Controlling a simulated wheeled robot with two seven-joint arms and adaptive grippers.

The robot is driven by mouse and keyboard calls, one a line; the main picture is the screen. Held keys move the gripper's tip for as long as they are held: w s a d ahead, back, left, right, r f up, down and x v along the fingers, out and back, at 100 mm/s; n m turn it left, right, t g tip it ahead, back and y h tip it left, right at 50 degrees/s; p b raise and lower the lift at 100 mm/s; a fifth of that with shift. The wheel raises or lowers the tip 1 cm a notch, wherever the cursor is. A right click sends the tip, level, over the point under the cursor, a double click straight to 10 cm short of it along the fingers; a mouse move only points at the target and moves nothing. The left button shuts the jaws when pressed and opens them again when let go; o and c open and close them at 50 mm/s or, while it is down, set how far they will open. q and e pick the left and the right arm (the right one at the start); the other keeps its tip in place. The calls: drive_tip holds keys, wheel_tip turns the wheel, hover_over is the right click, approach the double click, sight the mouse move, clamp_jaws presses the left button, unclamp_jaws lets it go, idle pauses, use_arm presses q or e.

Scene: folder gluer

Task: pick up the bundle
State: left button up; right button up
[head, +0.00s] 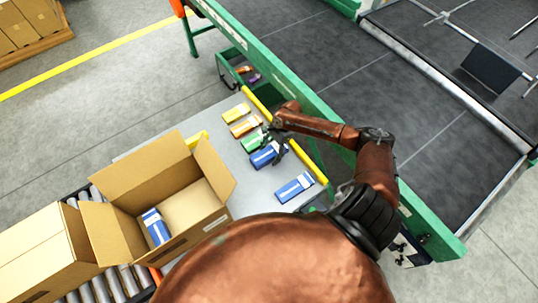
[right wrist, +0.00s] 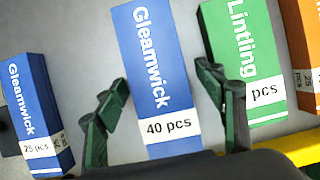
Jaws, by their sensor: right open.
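A blue "Gleamwick" bundle with a white "40 pcs" band (right wrist: 158,75) lies flat in the middle of the right wrist view; it also shows in the head view (head: 262,159). My right gripper (right wrist: 163,80) is open, with one green finger on each side of this bundle; in the head view it is over the bundle (head: 279,150). I cannot tell whether the fingers touch it. A smaller blue "Gleamwick 25 pcs" bundle (right wrist: 32,115) lies to the left, and a green "Lintling" bundle (right wrist: 238,50) lies close on the right. My left gripper is not in view.
An open carton (head: 135,185) holds another blue bundle (head: 156,227). Orange (head: 245,125) and yellow (head: 236,113) bundles lie on the grey table (head: 240,190). A yellow rail (head: 312,165) and green conveyor frame (head: 330,130) border it. A green bin (head: 230,75) stands beyond.

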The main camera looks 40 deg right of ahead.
drive_tip(key=shift+r, duration=0.1)
drive_tip(key=shift+c, duration=0.2)
drive_tip(key=c, duration=1.4)
